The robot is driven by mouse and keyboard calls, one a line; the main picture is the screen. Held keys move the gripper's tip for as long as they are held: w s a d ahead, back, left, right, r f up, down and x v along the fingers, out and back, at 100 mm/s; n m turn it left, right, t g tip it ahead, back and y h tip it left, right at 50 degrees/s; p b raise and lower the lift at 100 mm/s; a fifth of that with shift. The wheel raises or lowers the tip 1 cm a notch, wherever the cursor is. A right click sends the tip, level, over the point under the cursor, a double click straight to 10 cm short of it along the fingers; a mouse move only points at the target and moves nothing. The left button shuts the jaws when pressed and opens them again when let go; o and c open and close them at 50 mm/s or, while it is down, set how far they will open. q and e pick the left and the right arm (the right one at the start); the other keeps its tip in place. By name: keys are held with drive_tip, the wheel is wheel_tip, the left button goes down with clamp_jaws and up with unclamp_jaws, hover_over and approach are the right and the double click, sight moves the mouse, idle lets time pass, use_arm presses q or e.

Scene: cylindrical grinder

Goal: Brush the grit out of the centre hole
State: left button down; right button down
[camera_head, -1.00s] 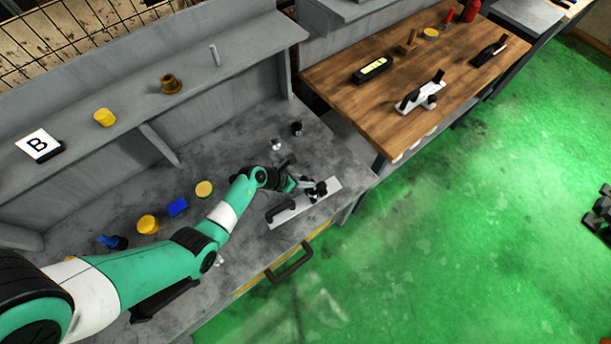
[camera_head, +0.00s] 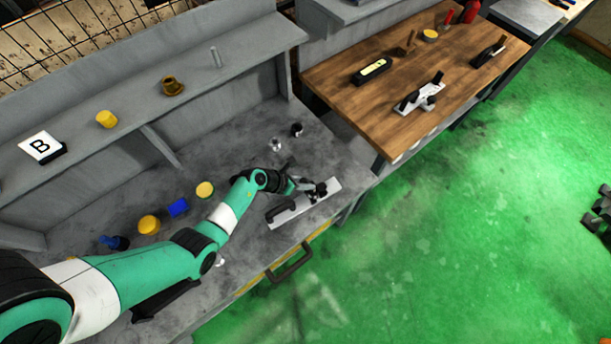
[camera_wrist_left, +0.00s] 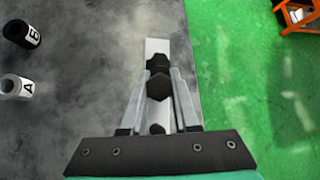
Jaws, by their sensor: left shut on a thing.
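My left gripper (camera_head: 308,186) is low over the right part of the grey bench. In the left wrist view its two fingers (camera_wrist_left: 160,82) are closed around a dark, knob-like piece (camera_wrist_left: 155,86). This piece is over a pale metal bar (camera_wrist_left: 156,47); I cannot tell whether it is fixed to it. In the head view the bar (camera_head: 292,212) lies along the bench's front edge, with a black handle (camera_head: 281,211) at its left part. No brush, centre hole or grit can be made out. My right gripper is not in view.
Yellow pieces (camera_head: 149,225) and a blue block (camera_head: 178,207) lie along the bench. A wooden table (camera_head: 452,78) with tools stands at the right.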

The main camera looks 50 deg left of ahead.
use_arm(q)
drive_tip(key=shift+w+a, duration=0.25)
drive_tip(key=shift+w, duration=0.05)
drive_tip(key=shift+s+d, duration=0.2)
drive_tip(key=shift+s, duration=0.05)
wheel_tip(320, 180, up, 6)
drive_tip(key=p, duration=0.7)
drive_tip(key=shift+r, duration=0.1)
